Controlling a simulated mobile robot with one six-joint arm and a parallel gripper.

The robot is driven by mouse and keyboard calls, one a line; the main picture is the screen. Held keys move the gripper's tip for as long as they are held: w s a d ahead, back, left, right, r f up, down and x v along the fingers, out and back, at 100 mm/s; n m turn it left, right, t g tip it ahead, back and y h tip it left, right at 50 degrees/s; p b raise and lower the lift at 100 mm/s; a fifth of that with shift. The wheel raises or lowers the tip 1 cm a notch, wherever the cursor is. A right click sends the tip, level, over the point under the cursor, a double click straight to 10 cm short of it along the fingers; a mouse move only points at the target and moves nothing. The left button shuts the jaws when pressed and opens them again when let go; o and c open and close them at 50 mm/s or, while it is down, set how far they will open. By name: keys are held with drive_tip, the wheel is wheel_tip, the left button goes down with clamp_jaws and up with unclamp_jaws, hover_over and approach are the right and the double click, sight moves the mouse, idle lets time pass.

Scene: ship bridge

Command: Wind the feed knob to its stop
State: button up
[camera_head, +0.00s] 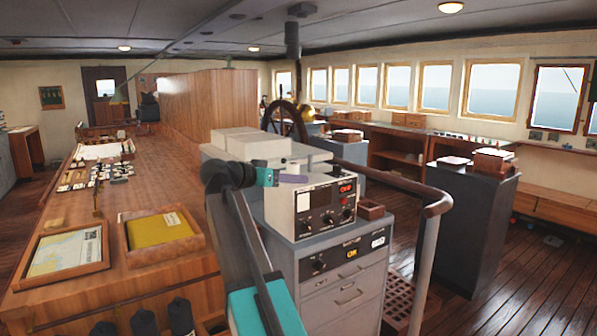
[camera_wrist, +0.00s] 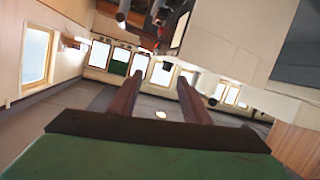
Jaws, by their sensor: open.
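A pale instrument box (camera_head: 283,214) stands on the grey cabinet in the head view. Its front panel has red displays and several small dark knobs (camera_head: 327,220). Another dark knob (camera_head: 318,265) is on the grey panel below. I cannot tell by labels which is the feed knob. My gripper (camera_head: 298,178), teal with purplish fingers, is above the box's top and apart from the knobs. In the wrist view my gripper's (camera_wrist: 159,88) two fingers stand apart with nothing between them. No knob is clear there.
A curved handrail (camera_head: 437,204) stands right of the cabinet. A small wooden block (camera_head: 371,209) lies beside the box. White boxes (camera_head: 258,144) stand behind it. A wooden counter (camera_head: 120,230) with framed charts is on the left. Open floor (camera_head: 535,260) lies to the right.

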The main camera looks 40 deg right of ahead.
drive_tip(key=a+f+n+t+y+b, duration=0.15)
drive_tip(key=a+f+n, duration=0.55)
drive_tip(key=f, duration=0.8)
drive_tip(key=a+f+n+y+b, duration=0.15)
drive_tip(key=a+f+n, duration=0.5)
drive_tip(key=f, duration=0.95)
drive_tip(key=a+f+n+t+y+b, duration=0.15)
drive_tip(key=a+f+n, duration=0.25)
drive_tip(key=a+f, duration=0.8)
drive_tip(key=s+a+f+g+y+p, duration=0.1)
drive_tip(key=s+f+g+y, duration=0.1)
drive_tip(key=s+f, duration=0.5)
drive_tip(key=s+a+f+g+y+p, duration=0.1)
drive_tip(key=s+f, duration=0.2)
drive_tip(key=f, duration=0.8)
drive_tip(key=s+f+g+y, duration=0.2)
drive_tip(key=s+f, duration=0.4)
drive_tip(key=f, duration=0.3)
drive_tip(key=s+a+f+g+y, duration=0.1)
drive_tip(key=s+a+f, duration=0.2)
drive_tip(key=s, duration=0.4)
drive_tip(key=s+a+f+m+g+y+p, duration=0.1)
drive_tip(key=s+a+f+g+y, duration=0.1)
drive_tip(key=s+f, duration=0.4)
drive_tip(key=s+a+f+m+g+y+p, duration=0.1)
drive_tip(key=s+a+f, duration=0.3)
drive_tip(key=s, duration=0.6)
drive_tip(key=shift+s+a+f+y, duration=0.15)
drive_tip(key=shift+s+a+y, duration=0.1)
drive_tip(key=shift+y, duration=0.5)
